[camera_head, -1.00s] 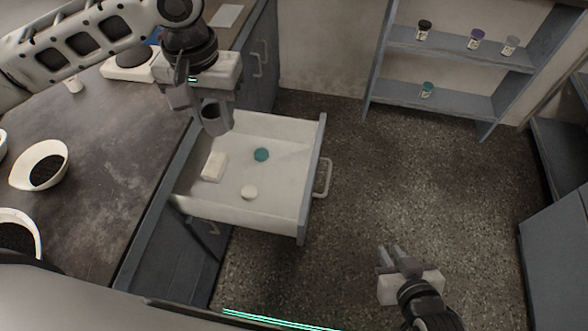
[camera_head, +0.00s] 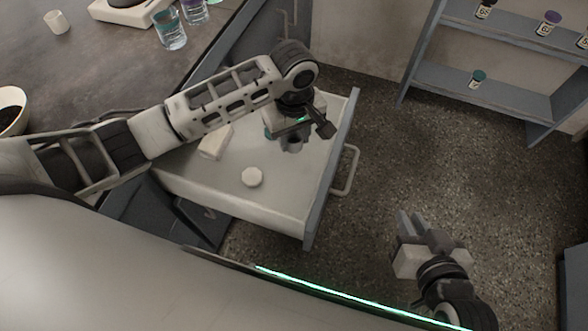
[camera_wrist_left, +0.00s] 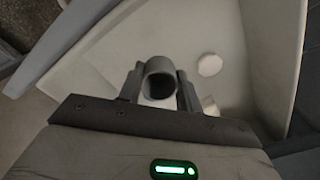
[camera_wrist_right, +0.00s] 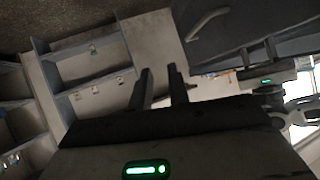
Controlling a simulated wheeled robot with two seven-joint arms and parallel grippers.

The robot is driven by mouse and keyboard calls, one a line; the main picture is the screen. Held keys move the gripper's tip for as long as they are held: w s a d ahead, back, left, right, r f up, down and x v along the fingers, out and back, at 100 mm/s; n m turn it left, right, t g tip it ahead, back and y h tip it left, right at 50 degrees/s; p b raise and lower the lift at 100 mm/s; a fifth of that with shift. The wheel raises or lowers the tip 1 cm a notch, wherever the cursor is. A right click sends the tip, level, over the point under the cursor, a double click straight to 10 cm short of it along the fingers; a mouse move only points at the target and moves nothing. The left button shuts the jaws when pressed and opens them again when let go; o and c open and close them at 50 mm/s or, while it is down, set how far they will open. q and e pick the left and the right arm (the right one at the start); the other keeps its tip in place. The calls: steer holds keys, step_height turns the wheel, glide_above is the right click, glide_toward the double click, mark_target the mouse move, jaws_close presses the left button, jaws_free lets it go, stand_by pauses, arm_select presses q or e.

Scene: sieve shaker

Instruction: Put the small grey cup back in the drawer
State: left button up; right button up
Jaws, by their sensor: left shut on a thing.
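The small grey cup (camera_wrist_left: 159,68) is between the fingers of my left gripper (camera_wrist_left: 159,88), which is shut on it with the cup's mouth facing the wrist camera. In the head view my left gripper (camera_head: 293,140) is over the open drawer (camera_head: 225,195), and the cup is mostly hidden beneath it. Whether the cup touches the drawer floor cannot be told. My right gripper (camera_head: 415,228) is empty over the floor, to the right of the drawer. Its two fingers stand apart in the right wrist view (camera_wrist_right: 160,88).
In the drawer lie a white block (camera_head: 215,142) and a white round piece (camera_head: 252,177). The worktop (camera_head: 90,85) holds a bowl (camera_head: 12,108), a small white cup (camera_head: 56,22) and a glass (camera_head: 170,30). A shelf with small jars (camera_head: 478,78) stands at the back right.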

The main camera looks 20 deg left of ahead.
mark_target(294, 168)
arm_select(q)
step_height(294, 168, down, 9)
steer(key=shift+f+b, duration=0.15)
steer(key=shift+b, duration=0.9)
steer(key=shift+f, duration=0.1)
steer(key=o, duration=1)
steer(key=shift+f, duration=0.1)
steer(key=shift+c, duration=0.2)
step_height(294, 168, up, 12)
steer(key=p, duration=0.3)
steer(key=shift+r, duration=0.25)
